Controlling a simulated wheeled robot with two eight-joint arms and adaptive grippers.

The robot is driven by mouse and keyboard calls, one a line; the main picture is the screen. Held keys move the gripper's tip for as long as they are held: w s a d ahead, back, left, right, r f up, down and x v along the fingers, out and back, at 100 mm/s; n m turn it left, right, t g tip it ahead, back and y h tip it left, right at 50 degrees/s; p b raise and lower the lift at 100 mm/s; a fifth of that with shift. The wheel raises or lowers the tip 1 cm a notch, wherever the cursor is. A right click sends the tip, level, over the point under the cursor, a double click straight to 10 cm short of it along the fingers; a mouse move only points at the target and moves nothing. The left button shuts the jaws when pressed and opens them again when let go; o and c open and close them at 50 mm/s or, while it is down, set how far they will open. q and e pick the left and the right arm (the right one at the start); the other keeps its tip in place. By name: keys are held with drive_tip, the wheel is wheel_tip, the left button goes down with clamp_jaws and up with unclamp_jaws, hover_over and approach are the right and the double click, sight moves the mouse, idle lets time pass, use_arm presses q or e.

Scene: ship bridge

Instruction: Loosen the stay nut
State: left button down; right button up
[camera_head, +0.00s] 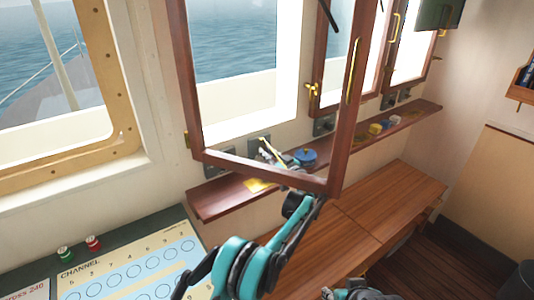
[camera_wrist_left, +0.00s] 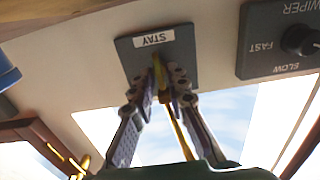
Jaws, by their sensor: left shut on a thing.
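The stay plate (camera_wrist_left: 128,58), dark grey and lettered STAY, is fixed to the pale wall under the window. My left gripper (camera_wrist_left: 168,85) is at this plate, its two fingers closed from both sides on the small brass stay nut (camera_wrist_left: 158,70). The fingers cover most of the nut. A brass rod (camera_wrist_left: 180,135) runs away from it between the fingers. In the head view my left gripper (camera_head: 268,152) reaches behind the lower frame of the open window, which partly hides it. Only a dark and teal part of my right arm shows at the bottom edge.
The open wooden window frame (camera_head: 262,172) stands out into the room, in front of my left wrist. A wooden shelf (camera_head: 217,200) below holds a blue object (camera_head: 305,157) close to the gripper. A wiper knob panel (camera_wrist_left: 262,35) is beside the stay plate. The wooden bench (camera_head: 400,200) is clear.

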use_arm(q)
drive_tip(key=n+p, duration=0.1)
drive_tip(key=n, duration=0.2)
drive_tip(key=shift+n, duration=0.4)
drive_tip(key=n+p, duration=0.1)
drive_tip(key=n, duration=0.3)
drive_tip(key=shift+s+a+n, duration=0.1)
drive_tip(key=shift+n, duration=0.2)
drive_tip(key=n, duration=0.4)
drive_tip(key=shift+f+p, duration=0.15)
drive_tip(key=shift+p, duration=0.25)
drive_tip(key=n, duration=0.5)
drive_tip(key=shift+a+f, duration=0.1)
drive_tip(key=shift+n, duration=0.3)
drive_tip(key=c, duration=1.5)
unclamp_jaws()
drive_tip(key=shift+c, duration=0.2)
